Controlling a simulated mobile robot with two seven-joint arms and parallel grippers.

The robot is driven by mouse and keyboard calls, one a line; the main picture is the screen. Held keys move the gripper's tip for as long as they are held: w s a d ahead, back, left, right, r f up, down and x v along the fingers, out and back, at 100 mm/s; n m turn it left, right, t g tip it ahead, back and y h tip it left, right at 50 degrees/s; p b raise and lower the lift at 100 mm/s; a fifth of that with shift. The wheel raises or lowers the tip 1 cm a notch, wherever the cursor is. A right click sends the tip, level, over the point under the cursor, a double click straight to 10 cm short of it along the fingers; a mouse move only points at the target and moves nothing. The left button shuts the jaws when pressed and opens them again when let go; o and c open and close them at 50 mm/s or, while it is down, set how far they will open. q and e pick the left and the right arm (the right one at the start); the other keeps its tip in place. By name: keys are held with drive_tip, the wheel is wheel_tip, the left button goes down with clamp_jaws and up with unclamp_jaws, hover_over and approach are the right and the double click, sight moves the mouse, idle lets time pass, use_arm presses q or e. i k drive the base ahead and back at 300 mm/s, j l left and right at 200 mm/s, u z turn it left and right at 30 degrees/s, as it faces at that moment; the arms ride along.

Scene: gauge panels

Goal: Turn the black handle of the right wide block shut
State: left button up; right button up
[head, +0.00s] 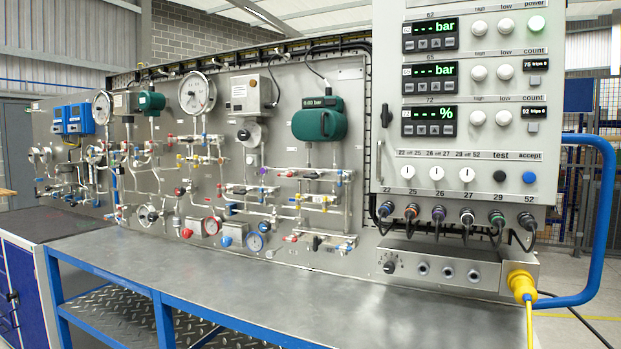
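A wide metal valve block (332,237) sits low on the gauge panel, right of the middle, just above the bench. A small black handle (317,243) shows on its front and appears to point roughly up and down; its exact angle is too small to tell. A red handle (291,238) is at the block's left end. Neither of my grippers is in the head view, and nothing touches the black handle.
A grey bench top (260,285) runs below the panel and is clear. A control cabinet (470,165) stands out at the right, with cable plugs and a connector box (440,268) below. A blue rail (603,220) curves at far right. Round gauges (197,92) and pipes fill the panel's left.

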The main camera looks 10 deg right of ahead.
sight(313, 176)
drive_tip(key=i+j, duration=0.4)
drive_tip(key=i, duration=0.2)
drive_tip(key=i+j+z, duration=0.15)
drive_tip(key=z, duration=0.3)
drive_tip(key=i+j+z, duration=0.15)
drive_tip(key=z, duration=0.3)
